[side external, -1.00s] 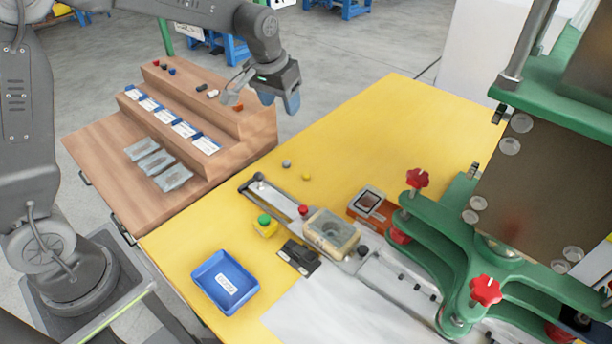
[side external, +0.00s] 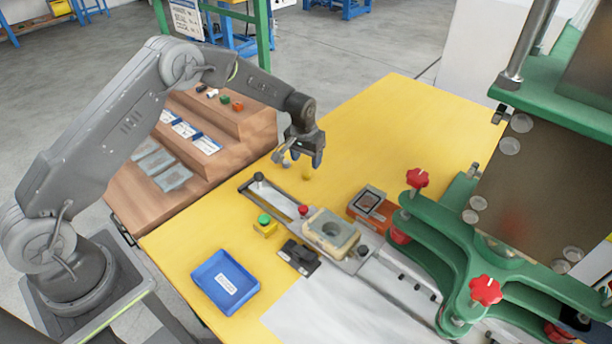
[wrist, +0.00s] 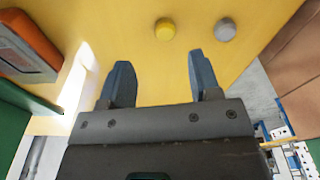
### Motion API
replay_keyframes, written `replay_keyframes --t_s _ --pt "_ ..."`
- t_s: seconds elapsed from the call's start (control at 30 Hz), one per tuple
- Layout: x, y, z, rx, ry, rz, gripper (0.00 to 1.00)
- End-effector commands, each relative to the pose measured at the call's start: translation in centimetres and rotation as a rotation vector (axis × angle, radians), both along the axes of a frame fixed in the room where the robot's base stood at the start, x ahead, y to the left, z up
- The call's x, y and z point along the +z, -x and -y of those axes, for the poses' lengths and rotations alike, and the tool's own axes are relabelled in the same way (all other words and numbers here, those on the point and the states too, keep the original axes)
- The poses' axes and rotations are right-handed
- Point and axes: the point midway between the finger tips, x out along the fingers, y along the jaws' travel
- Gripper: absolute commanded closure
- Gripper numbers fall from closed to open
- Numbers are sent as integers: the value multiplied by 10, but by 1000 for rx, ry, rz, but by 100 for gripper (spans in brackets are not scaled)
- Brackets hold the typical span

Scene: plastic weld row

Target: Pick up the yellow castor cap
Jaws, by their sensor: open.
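The yellow castor cap (wrist: 165,28) is a small round disc lying on the yellow table. In the wrist view it sits just beyond my fingertips, roughly within the gap between them. In the side view the cap (side external: 307,174) shows small, just below my gripper. My gripper (side external: 298,160) points down above the table. Its two blue-grey fingers are apart with nothing between them, as the gripper (wrist: 160,62) also shows in the wrist view. The exact height of the fingertips above the cap is hard to tell.
A grey round cap (wrist: 224,30) lies close beside the yellow one. A wooden stepped rack (side external: 240,125) stands to the left. A slide fixture (side external: 270,192), an orange box (side external: 358,216), a blue tray (side external: 210,265) and a green press (side external: 450,260) are nearby. The table behind is clear.

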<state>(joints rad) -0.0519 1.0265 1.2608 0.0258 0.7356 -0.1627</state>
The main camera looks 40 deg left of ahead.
Motion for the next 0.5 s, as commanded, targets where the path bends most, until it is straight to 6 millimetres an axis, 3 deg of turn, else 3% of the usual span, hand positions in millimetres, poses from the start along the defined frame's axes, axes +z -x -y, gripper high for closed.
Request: replay_keyframes --t_s 0.27,0.5 --pt "-22 -2 -3 0 0 -1 43" --pt "-56 -5 -8 -1 0 -1 43"
